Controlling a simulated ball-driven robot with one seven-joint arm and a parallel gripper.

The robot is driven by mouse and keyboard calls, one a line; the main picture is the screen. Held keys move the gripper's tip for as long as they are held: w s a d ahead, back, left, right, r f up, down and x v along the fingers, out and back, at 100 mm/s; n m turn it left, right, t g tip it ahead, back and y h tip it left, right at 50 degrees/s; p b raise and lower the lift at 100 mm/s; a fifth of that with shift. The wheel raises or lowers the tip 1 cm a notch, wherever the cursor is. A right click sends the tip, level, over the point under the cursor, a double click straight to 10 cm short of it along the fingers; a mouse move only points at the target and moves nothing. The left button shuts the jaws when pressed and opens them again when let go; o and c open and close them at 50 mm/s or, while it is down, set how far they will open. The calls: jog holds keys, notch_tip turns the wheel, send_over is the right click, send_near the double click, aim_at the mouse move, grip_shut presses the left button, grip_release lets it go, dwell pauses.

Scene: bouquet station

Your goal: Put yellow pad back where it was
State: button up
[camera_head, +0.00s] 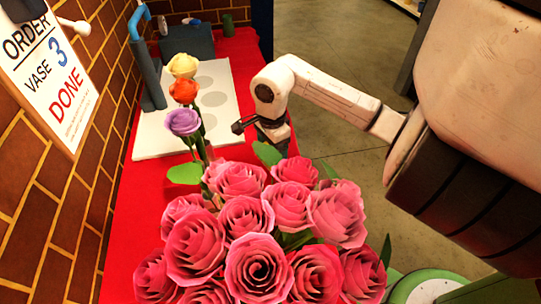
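I cannot make out a yellow pad in this view. My gripper (240,126) is at the end of my arm, which reaches in from the right. Its dark fingers point left, over or beside the near right part of a white board (160,135) with grey round marks. The fingers are small and partly dark, so I cannot tell whether they are open or shut, or whether they hold anything. Pink roses (258,268) fill the front and hide much of the near table. A pale yellow rose (184,65), an orange rose (184,90) and a purple rose (183,122) stand above them.
The red table (138,196) runs along a brick wall at left. A dark post with a light blue top (147,75) stands at the board's left. A dark box (188,43) and a green item (228,23) are at the back. A sign (48,70) reads "ORDER VASE 3 DONE".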

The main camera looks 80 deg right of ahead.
aim_at(270, 158)
jog(key=shift+w+d+f+p, duration=0.1)
jog(key=shift+f+p, duration=0.05)
jog(key=shift+f, duration=0.8)
jog(key=shift+w+d+f+p, duration=0.1)
jog(key=shift+f+p, duration=0.05)
jog(key=shift+f, duration=0.75)
jog(key=shift+f, duration=0.15)
jog(key=o, duration=0.9)
jog(key=shift+a, duration=0.1)
jog(key=shift+o, duration=0.2)
notch_tip(270, 158, up, 12)
jog(key=shift+r+b, duration=0.2)
jog(key=shift+b, duration=0.15)
